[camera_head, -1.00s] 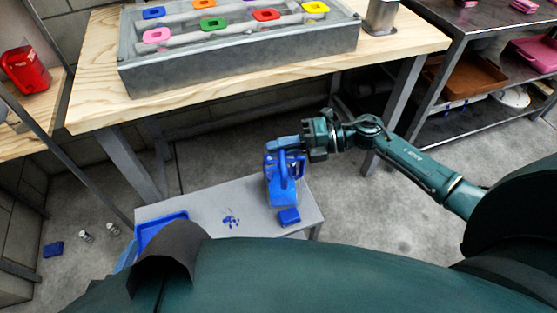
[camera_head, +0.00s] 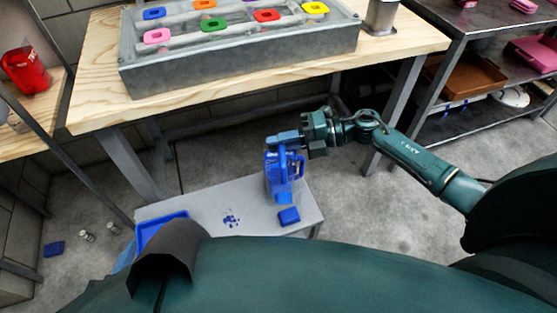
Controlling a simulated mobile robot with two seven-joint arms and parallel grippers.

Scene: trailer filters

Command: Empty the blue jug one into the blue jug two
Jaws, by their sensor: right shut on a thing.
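A blue jug (camera_head: 273,180) with a handle is at the right part of the low grey table. My right gripper (camera_head: 298,142) is shut on it at its upper part. Its lower front shows a lighter blue patch (camera_head: 284,197). I cannot tell whether its bottom touches the table, or whether it is jug one or jug two. A small blue block-like piece (camera_head: 289,216) lies just in front of it. A second jug is not clearly seen.
The low grey table (camera_head: 205,205) bears scattered blue bits (camera_head: 231,221) and a blue tray (camera_head: 162,228) at its left. A wooden workbench (camera_head: 105,98) with a grey box (camera_head: 240,62) stands behind. A red container (camera_head: 26,70) is far left. A blue piece (camera_head: 53,249) lies on the floor.

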